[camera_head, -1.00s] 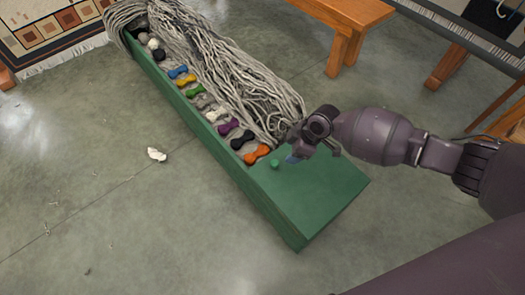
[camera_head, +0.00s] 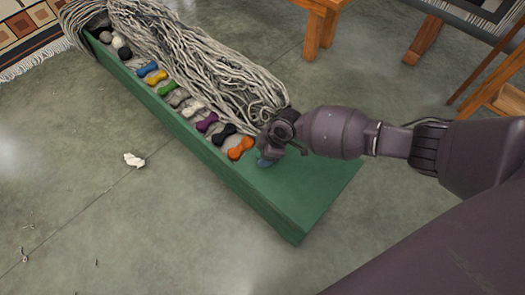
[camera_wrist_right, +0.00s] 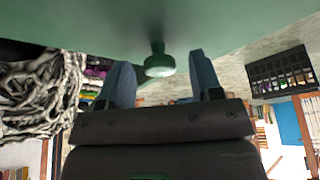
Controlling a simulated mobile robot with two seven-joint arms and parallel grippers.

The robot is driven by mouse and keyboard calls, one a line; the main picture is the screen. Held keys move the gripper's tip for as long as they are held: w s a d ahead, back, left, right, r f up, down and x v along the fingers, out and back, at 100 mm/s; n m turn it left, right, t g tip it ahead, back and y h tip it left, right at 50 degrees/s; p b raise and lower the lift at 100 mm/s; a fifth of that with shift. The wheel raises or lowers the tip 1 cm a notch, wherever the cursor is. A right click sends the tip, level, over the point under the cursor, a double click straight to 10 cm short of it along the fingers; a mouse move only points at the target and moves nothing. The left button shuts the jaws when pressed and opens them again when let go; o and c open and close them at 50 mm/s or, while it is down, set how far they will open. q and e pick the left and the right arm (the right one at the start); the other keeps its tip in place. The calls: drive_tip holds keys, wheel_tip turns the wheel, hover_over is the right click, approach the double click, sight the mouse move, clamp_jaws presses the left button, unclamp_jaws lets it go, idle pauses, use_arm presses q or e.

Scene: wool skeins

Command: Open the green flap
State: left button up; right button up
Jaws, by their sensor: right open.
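The green flap (camera_head: 308,190) is a flat green panel at the near end of a long green box. It lies closed, level with the box top. Its small round green knob (camera_wrist_right: 159,64) shows in the right wrist view, between the two blue fingers of my right gripper (camera_wrist_right: 160,74), with a gap on each side. In the head view my right gripper (camera_head: 268,157) is low over the flap's far-left part and hides the knob. The right gripper is open and holds nothing. My left gripper is not in view.
The long green box (camera_head: 190,138) holds several coloured wool skeins, such as an orange one (camera_head: 241,148), and a heap of grey rope (camera_head: 190,50). A wooden stand (camera_head: 320,25) is behind it.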

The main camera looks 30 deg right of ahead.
drive_tip(key=shift+c, duration=0.4)
clamp_jaws()
